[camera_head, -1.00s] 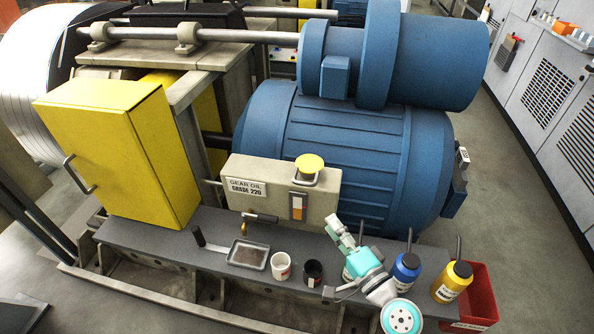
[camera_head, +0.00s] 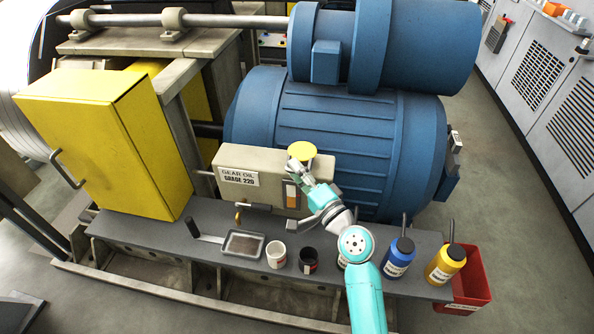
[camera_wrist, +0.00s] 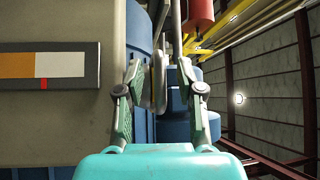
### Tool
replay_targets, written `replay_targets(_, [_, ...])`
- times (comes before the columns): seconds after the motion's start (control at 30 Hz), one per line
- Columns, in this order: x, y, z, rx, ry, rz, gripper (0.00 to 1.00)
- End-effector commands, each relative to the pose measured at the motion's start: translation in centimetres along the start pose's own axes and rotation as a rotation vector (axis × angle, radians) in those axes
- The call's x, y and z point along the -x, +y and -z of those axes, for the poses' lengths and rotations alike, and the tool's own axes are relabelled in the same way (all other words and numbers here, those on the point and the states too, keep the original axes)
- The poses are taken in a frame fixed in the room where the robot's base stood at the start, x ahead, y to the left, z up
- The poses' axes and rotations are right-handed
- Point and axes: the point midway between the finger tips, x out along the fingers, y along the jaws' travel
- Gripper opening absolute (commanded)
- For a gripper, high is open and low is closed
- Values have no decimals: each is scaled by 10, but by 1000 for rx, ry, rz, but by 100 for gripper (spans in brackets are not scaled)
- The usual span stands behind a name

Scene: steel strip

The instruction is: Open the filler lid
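The filler lid (camera_head: 302,153) is a round yellow cap on top of the beige gear oil box (camera_head: 268,196). A bent metal handle shows at its front in the earlier head view. My gripper (camera_head: 298,168) is at the lid's front edge and covers part of it and the handle. In the wrist view, the fingers of my gripper (camera_wrist: 162,85) stand apart, with a thin grey metal loop (camera_wrist: 158,75) between them. I cannot tell whether either finger touches it. The box front with its orange-and-white gauge (camera_wrist: 42,65) fills the left of the wrist view.
A shelf (camera_head: 160,219) below holds a metal tray (camera_head: 243,243), a white cup (camera_head: 276,254), a black cup (camera_head: 308,259), a blue bottle (camera_head: 398,257) and a yellow bottle (camera_head: 446,263). A blue motor (camera_head: 335,135) stands close behind the box. A red bin (camera_head: 470,285) stands at the right.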

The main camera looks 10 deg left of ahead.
Motion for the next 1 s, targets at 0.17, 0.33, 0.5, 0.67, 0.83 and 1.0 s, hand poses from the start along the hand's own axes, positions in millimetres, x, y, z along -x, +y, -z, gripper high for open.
replay_targets(0.17, [-4, 0, 0, 0, 0, -1, 37])
replay_targets(0.33, [-3, 0, 0, 0, 0, -1, 37])
replay_targets(0.5, [-3, 0, 0, 0, 1, -1, 0])
replay_targets(0.67, [-3, 0, 0, 0, 1, 0, 0])
replay_targets(0.83, [-4, -1, 1, -2, 1, -2, 0])
replay_targets(1.0, [-9, -4, 6, -19, 1, -19, 0])
